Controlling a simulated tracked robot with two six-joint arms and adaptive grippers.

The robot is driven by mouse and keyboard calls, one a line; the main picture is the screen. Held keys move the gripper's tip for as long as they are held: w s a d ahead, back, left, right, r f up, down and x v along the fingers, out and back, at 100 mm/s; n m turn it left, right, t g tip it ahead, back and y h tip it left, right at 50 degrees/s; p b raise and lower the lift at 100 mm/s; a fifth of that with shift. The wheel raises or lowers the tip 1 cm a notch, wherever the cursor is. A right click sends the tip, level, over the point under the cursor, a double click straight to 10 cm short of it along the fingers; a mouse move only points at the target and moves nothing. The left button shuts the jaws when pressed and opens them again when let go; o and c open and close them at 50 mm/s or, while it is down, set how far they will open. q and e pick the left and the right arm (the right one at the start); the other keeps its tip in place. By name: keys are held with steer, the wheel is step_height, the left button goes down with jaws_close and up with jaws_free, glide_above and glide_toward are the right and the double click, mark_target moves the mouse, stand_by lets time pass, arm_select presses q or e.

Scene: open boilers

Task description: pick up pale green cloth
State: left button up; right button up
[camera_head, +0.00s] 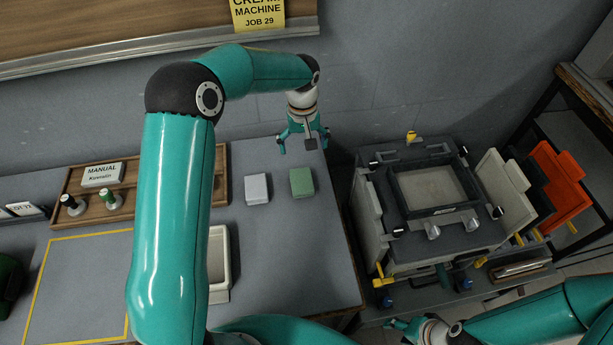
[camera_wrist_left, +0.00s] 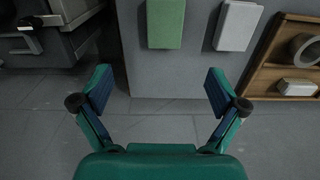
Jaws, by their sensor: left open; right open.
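The pale green cloth (camera_head: 301,181) is a small folded, block-like piece lying flat on the grey table near its right end. It also shows at the top of the left wrist view (camera_wrist_left: 165,22). My left gripper (camera_head: 303,146) is open and empty near the table's far edge, beyond the cloth and apart from it. In the left wrist view its spread fingers (camera_wrist_left: 158,95) have nothing between them. My right gripper (camera_head: 405,328) is low at the bottom right, open, away from the cloth and partly cut off by the frame.
A pale grey folded piece (camera_head: 257,188) lies just left of the green cloth. A wooden tray (camera_head: 75,186) with stamps and a label stands further left. A cream tray (camera_head: 218,265) is partly behind my left arm. The boiler machine (camera_head: 385,240) stands right of the table.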

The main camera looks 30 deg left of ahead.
arm_select(q)
step_height(320, 180, down, 4)
steer(key=s+b, duration=0.2)
steer(key=b, duration=0.2)
glide_above(302, 179)
steer(key=f, duration=0.5)
steer(key=shift+w+a+f, duration=0.25)
steer(key=shift+w+f, duration=0.05)
steer(key=shift+s+f+b, duration=0.15)
steer(key=shift+s+b, duration=0.15)
steer(key=shift+s, duration=0.05)
steer(key=f+b, duration=0.1)
steer(key=f, duration=0.3)
steer(key=shift+d+f+b, duration=0.2)
steer(key=shift+f+b, duration=0.2)
steer(key=shift+f, duration=0.35)
arm_select(e)
step_height(302, 179, down, 7)
steer(key=shift+s, duration=0.4)
arm_select(q)
steer(key=shift+r, duration=0.1)
steer(key=shift+c, duration=0.3)
arm_select(e)
steer(key=shift+r, duration=0.1)
arm_select(q)
steer(key=c, duration=1.1)
